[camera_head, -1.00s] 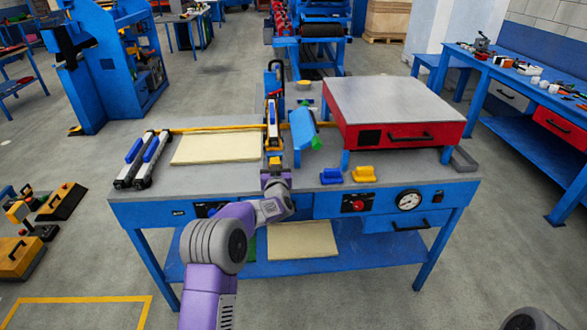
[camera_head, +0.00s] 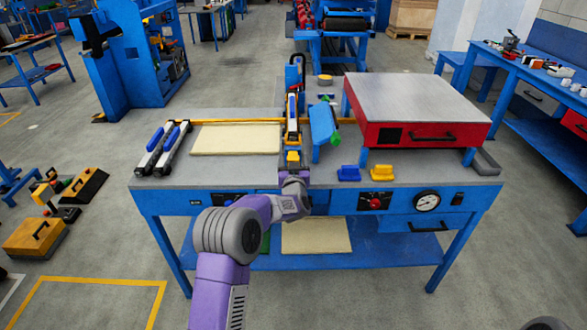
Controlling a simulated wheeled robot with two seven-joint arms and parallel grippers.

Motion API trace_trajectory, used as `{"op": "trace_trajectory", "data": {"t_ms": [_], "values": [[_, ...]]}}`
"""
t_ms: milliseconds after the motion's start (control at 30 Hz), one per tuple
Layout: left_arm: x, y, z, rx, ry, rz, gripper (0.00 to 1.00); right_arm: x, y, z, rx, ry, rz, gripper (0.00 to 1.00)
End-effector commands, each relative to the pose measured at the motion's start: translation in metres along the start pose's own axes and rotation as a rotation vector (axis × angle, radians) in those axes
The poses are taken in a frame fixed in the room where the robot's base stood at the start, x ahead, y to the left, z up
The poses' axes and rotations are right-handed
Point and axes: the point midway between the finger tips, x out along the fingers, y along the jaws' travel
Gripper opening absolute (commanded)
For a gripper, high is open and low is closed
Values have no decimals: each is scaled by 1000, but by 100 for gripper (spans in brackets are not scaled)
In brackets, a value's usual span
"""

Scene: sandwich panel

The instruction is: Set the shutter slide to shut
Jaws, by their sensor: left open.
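I cannot single out the shutter slide for certain. A dark control plate (camera_head: 228,200) sits on the left of the blue bench front, partly covered by my left arm. A red knob on a black plate (camera_head: 376,202) and a round dial (camera_head: 427,201) sit further right. My left gripper (camera_head: 293,160) is open at the front edge of the bench top, just in front of an upright blue, black and yellow device (camera_head: 293,120). My wrist hides most of its fingers, and I cannot tell whether it touches the device. My right gripper is not in view.
The grey bench top (camera_head: 330,200) carries a cream panel (camera_head: 236,139), two blue-handled bars (camera_head: 163,148), a red box with a grey lid (camera_head: 420,115), and blue (camera_head: 349,174) and yellow (camera_head: 383,171) blocks. Floor in front is clear; yellow cases (camera_head: 35,236) stand at left.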

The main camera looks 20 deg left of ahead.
Motion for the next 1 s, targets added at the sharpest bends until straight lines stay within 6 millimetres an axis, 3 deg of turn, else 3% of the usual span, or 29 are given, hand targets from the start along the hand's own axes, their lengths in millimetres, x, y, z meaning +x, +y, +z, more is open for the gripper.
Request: {"op": "trace_trajectory", "data": {"t_ms": [400,1000], "values": [[-49,0,-1,1,0,0,72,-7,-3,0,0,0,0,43],[-54,0,0,0,0,0,72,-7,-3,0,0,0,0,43]]}}
